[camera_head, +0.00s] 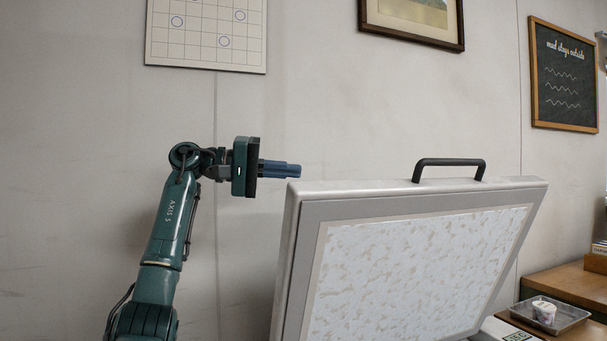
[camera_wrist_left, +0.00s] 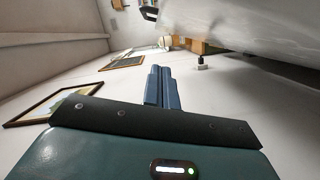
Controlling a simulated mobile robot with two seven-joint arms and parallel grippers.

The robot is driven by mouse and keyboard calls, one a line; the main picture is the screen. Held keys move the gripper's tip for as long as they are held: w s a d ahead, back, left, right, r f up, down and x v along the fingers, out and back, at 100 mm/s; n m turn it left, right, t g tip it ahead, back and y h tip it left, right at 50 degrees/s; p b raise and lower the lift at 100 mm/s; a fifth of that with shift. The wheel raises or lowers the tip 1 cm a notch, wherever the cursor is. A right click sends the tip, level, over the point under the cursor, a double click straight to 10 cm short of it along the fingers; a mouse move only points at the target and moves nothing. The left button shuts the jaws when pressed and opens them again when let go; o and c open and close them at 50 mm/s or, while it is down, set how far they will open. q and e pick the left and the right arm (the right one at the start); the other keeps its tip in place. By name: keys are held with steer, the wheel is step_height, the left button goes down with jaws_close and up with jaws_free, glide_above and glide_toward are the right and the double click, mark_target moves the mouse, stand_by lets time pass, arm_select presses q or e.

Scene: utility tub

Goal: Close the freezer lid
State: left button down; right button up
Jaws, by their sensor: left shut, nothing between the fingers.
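The freezer lid (camera_head: 415,270) stands raised and tilted in the head view, with its frosted inner panel facing me. A black handle (camera_head: 448,164) is on its top edge. My left gripper (camera_head: 297,170) is at the lid's upper left corner, fingers pointing right, shut and empty. Whether the fingertips touch the lid I cannot tell. The freezer body is mostly out of view. My right gripper is not in view.
A wall with a grid chart (camera_head: 207,32), a framed picture (camera_head: 412,20) and a chalkboard (camera_head: 564,75) is behind the lid. A metal tray (camera_head: 572,317) with a small white cup (camera_head: 544,311) is at the lower right, near a wooden surface (camera_head: 560,282).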

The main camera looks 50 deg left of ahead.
mark_target(335, 183)
arm_select(q)
steer(key=w+d, duration=0.2)
steer(key=w+d+f, duration=0.1)
steer(key=d, duration=0.2)
steer(key=w+d+f, duration=0.1)
steer(key=w+d, duration=0.1)
steer(key=shift+w+d, duration=0.2)
steer(key=shift+w, duration=0.1)
steer(key=shift+d+f, duration=0.1)
steer(key=shift+d, duration=0.15)
steer(key=shift+s, duration=0.1)
